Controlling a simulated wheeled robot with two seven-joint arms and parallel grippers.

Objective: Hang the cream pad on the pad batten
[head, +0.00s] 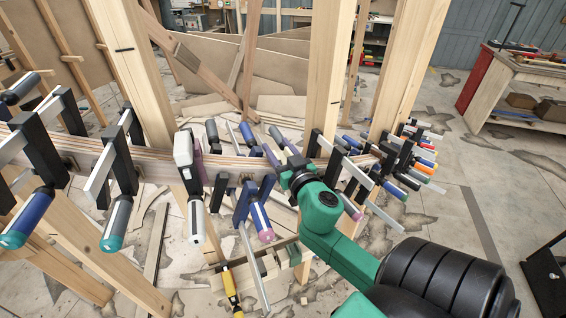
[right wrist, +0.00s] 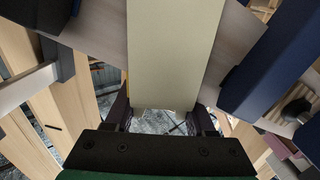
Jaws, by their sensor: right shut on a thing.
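A long cream block (right wrist: 175,55), which looks like the cream pad, runs up the middle of the right wrist view. My right gripper (right wrist: 163,110) is shut on its near end, with a dark finger on each side. In the head view my right gripper (head: 288,174) is at the curved laminated stringer (head: 150,166), among the clamps; I cannot make out the pad there. A low wooden batten (head: 262,268) with a green block (head: 294,254) is below the stringer; I cannot tell whether it is the pad batten. My left gripper is not in view.
Several bar clamps line the stringer, including a white-handled one (head: 186,160) and a blue one (right wrist: 268,62) close beside the block. Upright posts (head: 325,75) stand behind. A yellow-handled clamp (head: 231,290) hangs low. A workbench (head: 515,90) stands far right, with clear floor before it.

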